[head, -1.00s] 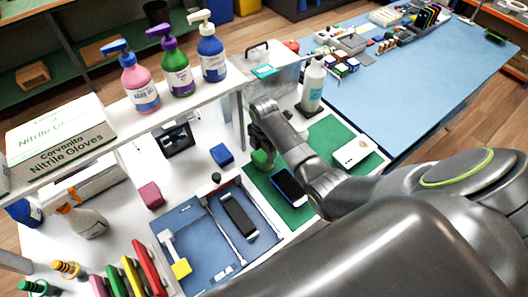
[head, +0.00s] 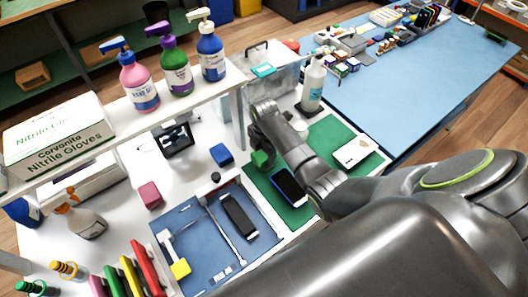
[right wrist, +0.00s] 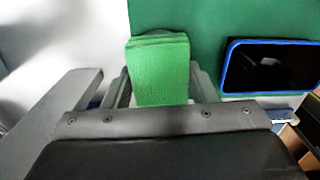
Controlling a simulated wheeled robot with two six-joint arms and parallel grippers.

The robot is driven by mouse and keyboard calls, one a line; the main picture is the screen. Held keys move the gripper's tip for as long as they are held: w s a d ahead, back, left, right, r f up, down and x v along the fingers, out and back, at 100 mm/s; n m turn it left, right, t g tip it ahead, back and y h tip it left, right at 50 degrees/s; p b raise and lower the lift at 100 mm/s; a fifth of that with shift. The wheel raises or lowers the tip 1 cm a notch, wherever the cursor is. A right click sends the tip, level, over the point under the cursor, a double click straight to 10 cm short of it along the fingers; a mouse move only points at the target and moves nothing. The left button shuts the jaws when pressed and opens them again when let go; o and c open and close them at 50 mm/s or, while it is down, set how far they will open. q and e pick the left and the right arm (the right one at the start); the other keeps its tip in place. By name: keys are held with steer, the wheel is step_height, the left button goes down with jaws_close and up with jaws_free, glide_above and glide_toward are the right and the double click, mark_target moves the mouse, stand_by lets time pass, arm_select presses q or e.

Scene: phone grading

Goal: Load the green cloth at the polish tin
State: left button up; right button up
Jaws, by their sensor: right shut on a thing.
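No polish tin shows clearly in the head view. My left gripper is not in view.
On the green mat (head: 328,131) lie a blue-rimmed phone (head: 289,187) and a white box (head: 354,151). A white bottle (head: 313,84) stands behind.

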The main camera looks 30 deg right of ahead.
steer(key=shift+f, duration=0.4)
steer(key=shift+s+f, duration=0.1)
stand_by(1.8)
step_height(320, 180, up, 7)
steer(key=p, duration=0.7)
steer(key=shift+p, duration=0.4)
stand_by(0.4)
